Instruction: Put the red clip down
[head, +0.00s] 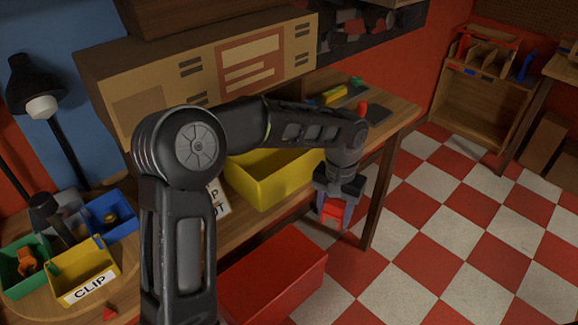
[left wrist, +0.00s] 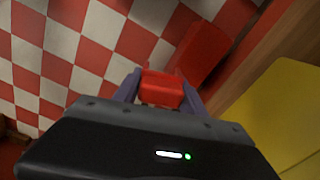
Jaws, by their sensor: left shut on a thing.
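My left gripper (head: 334,207) is shut on the red clip (head: 333,213), which hangs below the fingers past the front edge of the workbench. In the left wrist view the red clip (left wrist: 162,88) sits between the two fingers of the gripper (left wrist: 160,85), with the checkered floor behind it. My left arm crosses the middle of the head view and hides part of the bench. My right gripper is not in view.
A yellow bin (head: 270,180) stands on the bench beside my gripper. A red bin (head: 272,278) is lower, below the bench edge. A small yellow tray labelled CLIP (head: 84,272), a green tray (head: 22,275) and a blue tray (head: 108,222) stand at left. The floor at right is clear.

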